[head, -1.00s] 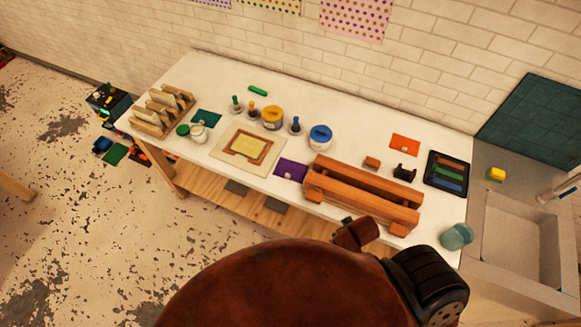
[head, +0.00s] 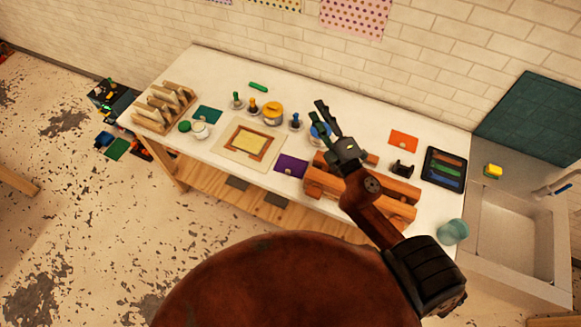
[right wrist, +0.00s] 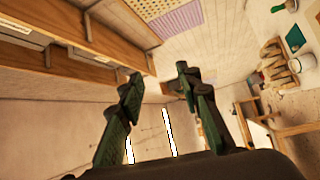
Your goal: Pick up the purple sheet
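The purple sheet (head: 292,163) lies flat on the white table near its front edge, between the framed screen and the wooden rails. A small pale spot or piece shows on its lower part. My right gripper (head: 318,114) is raised over the table, to the right of the sheet and above the wooden rails and blue-lidded jar, apart from the sheet. Its two fingers are spread and empty, as the right wrist view also shows (right wrist: 158,76). The sheet cannot be made out in the right wrist view. My left gripper is not in view.
Wooden rails (head: 400,209) stand just right of the sheet, partly behind my arm. The framed screen (head: 248,142) is left of it. A teal sheet (head: 208,114), orange sheet (head: 404,141), yellow jar (head: 272,114), blue-lidded jar (head: 327,142) and teal cup (head: 453,231) share the table (head: 345,90).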

